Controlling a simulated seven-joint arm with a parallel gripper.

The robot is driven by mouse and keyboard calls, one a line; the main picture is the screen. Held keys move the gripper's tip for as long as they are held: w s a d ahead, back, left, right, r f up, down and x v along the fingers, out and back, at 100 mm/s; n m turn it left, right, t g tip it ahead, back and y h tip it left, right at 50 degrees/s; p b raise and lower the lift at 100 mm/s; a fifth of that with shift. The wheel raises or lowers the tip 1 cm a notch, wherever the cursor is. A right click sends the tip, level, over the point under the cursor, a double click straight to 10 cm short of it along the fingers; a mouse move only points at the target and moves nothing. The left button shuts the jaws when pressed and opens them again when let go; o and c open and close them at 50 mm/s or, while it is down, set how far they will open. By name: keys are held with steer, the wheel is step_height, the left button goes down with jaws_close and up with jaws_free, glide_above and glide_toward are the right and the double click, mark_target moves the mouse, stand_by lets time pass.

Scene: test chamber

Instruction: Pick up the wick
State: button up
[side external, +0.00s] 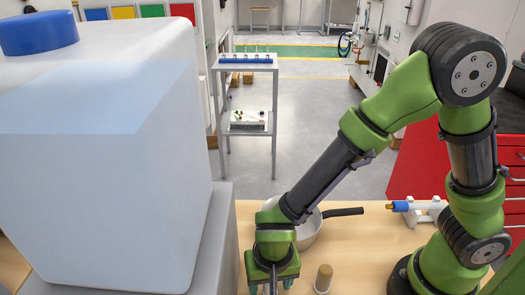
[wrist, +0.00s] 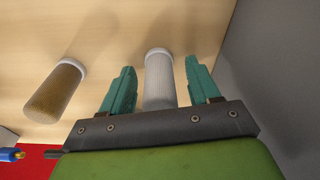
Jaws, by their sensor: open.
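A white ribbed cylinder (wrist: 159,82), which looks like the wick, stands on the wooden table between my gripper's two green fingers in the wrist view. My gripper (wrist: 161,72) is open, with a finger on each side of it and a visible gap to each. In the side view my gripper (side external: 272,286) points down at the bottom edge of the picture, and I cannot make out the ribbed cylinder there. A brown cylinder with a pale base (side external: 323,279) stands to the right of my gripper; it shows at left in the wrist view (wrist: 55,92).
A large white container (side external: 110,160) with a blue cap stands on a grey block at left, close to my gripper. A metal pan (side external: 308,232) with a black handle lies behind. A blue-tipped tool (side external: 401,206) rests in a white holder. The table between is clear.

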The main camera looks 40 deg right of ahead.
steer(key=shift+f, duration=0.1)
steer(key=shift+c, duration=0.3)
steer(key=c, duration=1)
